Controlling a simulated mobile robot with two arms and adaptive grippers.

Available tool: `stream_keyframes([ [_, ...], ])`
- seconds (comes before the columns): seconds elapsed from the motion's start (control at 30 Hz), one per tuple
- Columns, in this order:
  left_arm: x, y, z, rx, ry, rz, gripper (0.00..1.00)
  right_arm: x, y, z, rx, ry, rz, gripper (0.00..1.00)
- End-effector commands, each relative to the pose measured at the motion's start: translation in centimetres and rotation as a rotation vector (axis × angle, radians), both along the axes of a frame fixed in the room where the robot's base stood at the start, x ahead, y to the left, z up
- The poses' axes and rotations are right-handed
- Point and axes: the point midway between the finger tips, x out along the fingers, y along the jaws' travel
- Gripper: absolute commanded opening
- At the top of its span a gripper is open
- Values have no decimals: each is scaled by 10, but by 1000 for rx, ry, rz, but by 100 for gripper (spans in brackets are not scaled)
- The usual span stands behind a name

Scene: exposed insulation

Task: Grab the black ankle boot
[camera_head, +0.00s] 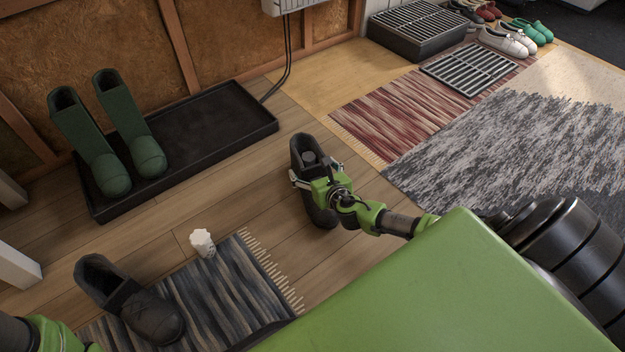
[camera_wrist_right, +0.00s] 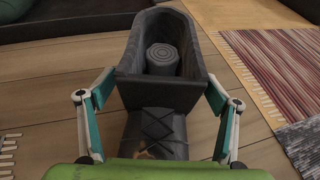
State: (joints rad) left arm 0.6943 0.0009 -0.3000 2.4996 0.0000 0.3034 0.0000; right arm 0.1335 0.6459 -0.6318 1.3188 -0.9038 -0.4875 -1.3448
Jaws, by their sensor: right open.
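A black ankle boot (camera_head: 303,151) stands on the wood floor in the head view, partly covered by my right gripper. My right gripper (camera_head: 316,180) is open, with one finger on each side of the boot. In the right wrist view the boot (camera_wrist_right: 160,90) lies between the open fingers (camera_wrist_right: 157,105), with a gap visible on each side. A grey rolled item (camera_wrist_right: 162,59) sits inside its opening.
Green tall boots (camera_head: 128,125) stand on a black tray (camera_head: 215,152) by the wall. A white crumpled item (camera_head: 202,242) is near the grey striped rug (camera_head: 225,292). Red and grey rugs lie right. Shoes and a slatted black box (camera_head: 415,30) are at the back.

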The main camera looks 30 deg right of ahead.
Motion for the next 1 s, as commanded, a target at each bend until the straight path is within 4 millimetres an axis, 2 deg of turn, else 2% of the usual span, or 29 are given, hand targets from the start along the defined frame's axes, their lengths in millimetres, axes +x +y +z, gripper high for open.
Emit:
stream_keyframes([
  [0.27, -2, 0, 0, 0, -4, 0, 40, 2, 0, 0, 0, 1, 0, 82],
  [0.5, -2, 0, 0, 1, -5, 0, 40, 2, 0, -1, 0, 1, 0, 20],
  [0.57, -2, 0, 0, 1, -5, 0, 40, 2, 0, -1, 0, 1, 0, 5],
  [1.0, -2, 0, 7, -1, -6, -2, 40, 3, 0, 9, -1, -3, 0, 5],
])
